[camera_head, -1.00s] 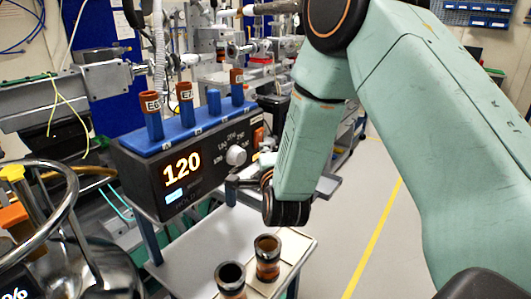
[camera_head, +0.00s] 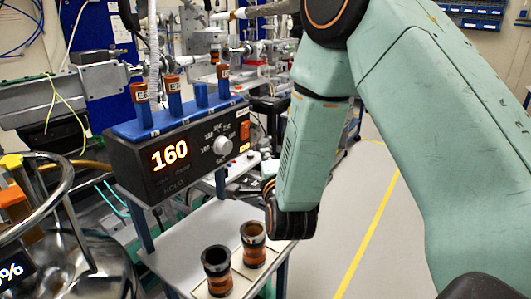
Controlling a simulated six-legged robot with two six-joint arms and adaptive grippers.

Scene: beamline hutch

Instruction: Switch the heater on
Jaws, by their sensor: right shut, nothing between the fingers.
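The heater (camera_head: 200,167) is a dark box with a blue block (camera_head: 160,125) on top, standing on a raised frame left of centre. Its display (camera_head: 170,155) reads an orange 160. On its front are a pale round knob (camera_head: 222,145) with printed numbers around it and an orange-red switch (camera_head: 245,130) at the right end. My right gripper (camera_head: 236,187) is below and right of the knob, apart from the heater front. Its fingers are shut and empty, partly hidden by my arm. My left gripper is not in view.
Brown-labelled tubes (camera_head: 141,106) stand in the blue block. Two dark-rimmed amber cups (camera_head: 216,268) stand on the white table (camera_head: 185,250) below. A shiny round vessel (camera_head: 85,265) is at lower left. Open floor with a yellow line lies right.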

